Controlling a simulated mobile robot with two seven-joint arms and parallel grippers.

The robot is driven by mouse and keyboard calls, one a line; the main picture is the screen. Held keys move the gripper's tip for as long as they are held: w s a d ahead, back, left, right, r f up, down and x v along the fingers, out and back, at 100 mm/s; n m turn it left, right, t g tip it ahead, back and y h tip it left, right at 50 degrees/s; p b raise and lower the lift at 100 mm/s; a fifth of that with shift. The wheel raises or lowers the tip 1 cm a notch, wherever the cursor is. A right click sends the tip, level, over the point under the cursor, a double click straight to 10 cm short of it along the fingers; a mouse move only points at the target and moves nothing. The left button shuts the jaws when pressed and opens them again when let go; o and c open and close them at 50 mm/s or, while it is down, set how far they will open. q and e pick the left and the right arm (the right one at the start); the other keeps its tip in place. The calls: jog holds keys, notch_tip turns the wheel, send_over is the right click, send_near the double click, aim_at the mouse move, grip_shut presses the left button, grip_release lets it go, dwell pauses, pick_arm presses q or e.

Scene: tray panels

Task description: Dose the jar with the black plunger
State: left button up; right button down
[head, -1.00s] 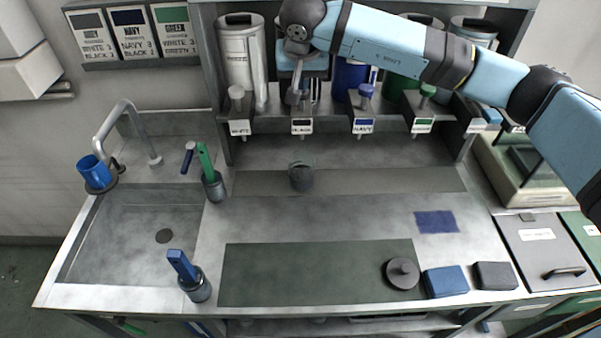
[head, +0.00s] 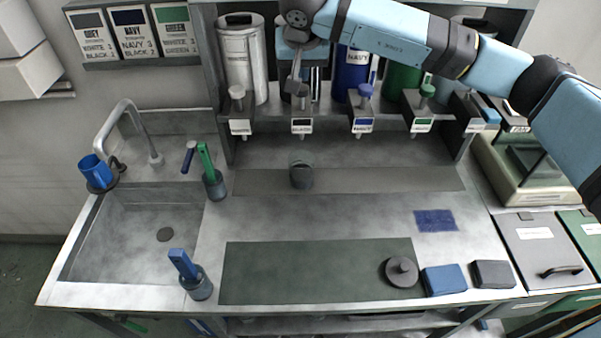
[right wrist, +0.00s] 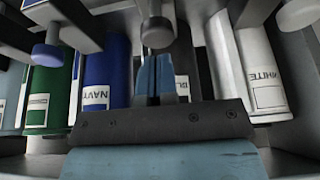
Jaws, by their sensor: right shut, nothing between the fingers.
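The jar (head: 301,176), a small dark cup, stands upright on the grey strip below the black dispenser, whose label (head: 302,126) sits on the shelf edge. The black plunger (head: 303,103) is partly hidden by my right gripper (head: 292,90). That gripper points down at the plunger's top, shut and empty. In the right wrist view, its blue fingers (right wrist: 155,78) are together, close to a grey round plunger knob (right wrist: 158,32); I cannot tell whether they touch it. My left gripper is not in view.
White (head: 237,92), navy (head: 365,90) and green (head: 427,92) plungers stand along the same shelf. Brush pots (head: 214,187) stand left of the jar near the sink (head: 130,235). A dark mat (head: 310,275) and round lid (head: 402,272) lie in front. The counter around the jar is clear.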

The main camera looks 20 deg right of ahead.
notch_tip(320, 180, up, 6)
jog(key=p, duration=0.2)
dwell(0.3)
dwell(0.5)
